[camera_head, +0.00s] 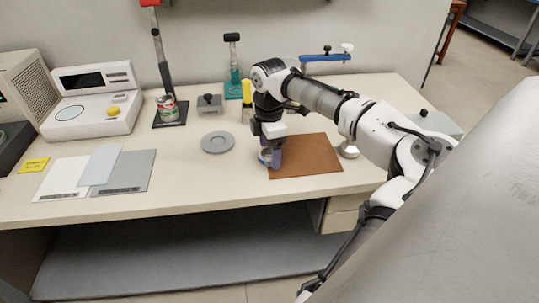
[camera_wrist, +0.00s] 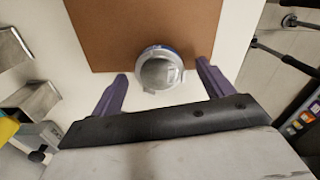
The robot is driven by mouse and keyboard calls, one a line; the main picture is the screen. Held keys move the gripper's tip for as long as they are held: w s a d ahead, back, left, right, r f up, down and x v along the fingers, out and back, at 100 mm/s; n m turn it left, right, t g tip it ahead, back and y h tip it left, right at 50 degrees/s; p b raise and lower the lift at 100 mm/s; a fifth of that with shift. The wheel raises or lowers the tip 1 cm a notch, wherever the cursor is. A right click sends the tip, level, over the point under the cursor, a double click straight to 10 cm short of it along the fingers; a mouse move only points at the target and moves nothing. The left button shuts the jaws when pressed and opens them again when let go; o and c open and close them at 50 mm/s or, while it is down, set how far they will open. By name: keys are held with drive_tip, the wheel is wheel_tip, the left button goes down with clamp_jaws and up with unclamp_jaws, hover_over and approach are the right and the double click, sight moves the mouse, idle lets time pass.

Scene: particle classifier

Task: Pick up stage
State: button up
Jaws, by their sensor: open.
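A round silver piece with a blue rim, which looks like the stage (camera_wrist: 160,72), sits at the edge of the brown mat (camera_wrist: 120,25) in the wrist view. In the head view the stage (camera_head: 264,156) shows only partly, beside the purple fingers of my gripper (camera_head: 271,158). In the wrist view my gripper (camera_wrist: 163,73) is open, with one finger on each side of the stage. Gaps show between the fingers and the stage. The head view does not show clearly how high the fingertips are above the table.
A grey round dish (camera_head: 217,142) lies left of my gripper. A stand holding a can (camera_head: 168,106), a grey block (camera_head: 209,103) and a yellow bottle (camera_head: 247,90) stand behind. Flat sheets (camera_head: 125,172) and a white instrument (camera_head: 90,100) are at left.

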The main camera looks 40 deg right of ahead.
drive_tip(key=shift+f, duration=0.35)
drive_tip(key=shift+c, duration=0.4)
drive_tip(key=c, duration=1)
drive_tip(key=shift+c, duration=0.3)
drive_tip(key=shift+r, duration=0.2)
